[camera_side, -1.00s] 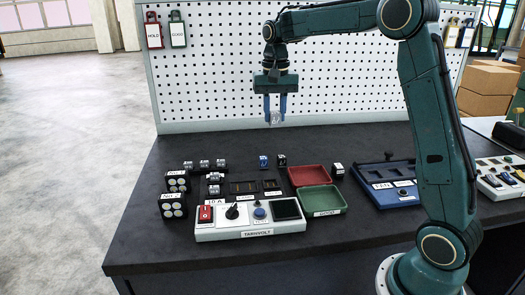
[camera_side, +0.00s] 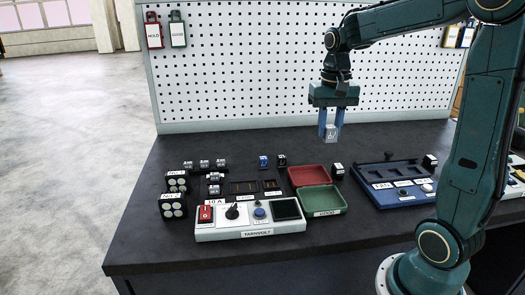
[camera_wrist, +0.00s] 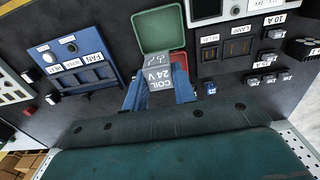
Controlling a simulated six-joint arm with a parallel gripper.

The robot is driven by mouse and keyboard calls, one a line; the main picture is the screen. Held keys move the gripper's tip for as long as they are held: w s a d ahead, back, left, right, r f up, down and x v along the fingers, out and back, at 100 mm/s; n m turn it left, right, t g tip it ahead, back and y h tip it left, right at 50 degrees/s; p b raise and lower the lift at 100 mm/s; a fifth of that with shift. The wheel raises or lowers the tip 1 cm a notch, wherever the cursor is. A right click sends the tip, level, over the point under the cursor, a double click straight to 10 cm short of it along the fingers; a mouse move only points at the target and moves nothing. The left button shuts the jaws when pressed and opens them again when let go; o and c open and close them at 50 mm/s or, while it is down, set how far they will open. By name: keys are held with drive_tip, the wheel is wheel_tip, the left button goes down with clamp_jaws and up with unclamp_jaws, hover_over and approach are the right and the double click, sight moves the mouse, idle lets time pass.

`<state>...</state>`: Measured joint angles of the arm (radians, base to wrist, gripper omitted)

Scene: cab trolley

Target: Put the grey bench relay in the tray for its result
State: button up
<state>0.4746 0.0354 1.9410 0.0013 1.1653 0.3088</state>
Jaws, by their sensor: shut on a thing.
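My gripper (camera_side: 331,126) is shut on the grey relay (camera_side: 331,134) and holds it in the air above the back of the bench. In the wrist view the relay (camera_wrist: 160,75) shows a label reading COIL 24 V between my fingers. The red tray (camera_side: 313,176) and, in front of it, the green tray (camera_side: 318,199) stand on the bench below, nearer the camera; both look empty. The green tray's front label seems to read GOOD. In the wrist view the green tray (camera_wrist: 160,35) is clear, and the relay partly hides the red tray (camera_wrist: 182,61).
The white TARNVOLT tester (camera_side: 250,222) has a dark screen (camera_side: 286,209). A blue FAN panel (camera_side: 392,183) lies right of the trays. Several small relays stand around, one right beside the red tray (camera_side: 338,169). The pegboard (camera_side: 240,70) rises behind the bench.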

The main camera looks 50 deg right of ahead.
wheel_tip(320, 180, down, 16)
drive_tip(key=shift+r, duration=0.15)
idle(0.6)
drive_tip(key=shift+f, duration=2.15)
drive_tip(key=shift+f, duration=0.15)
drive_tip(key=o, duration=1)
drive_tip(key=shift+o, duration=0.2)
wheel_tip(320, 180, up, 12)
drive_tip(key=shift+r, duration=0.2)
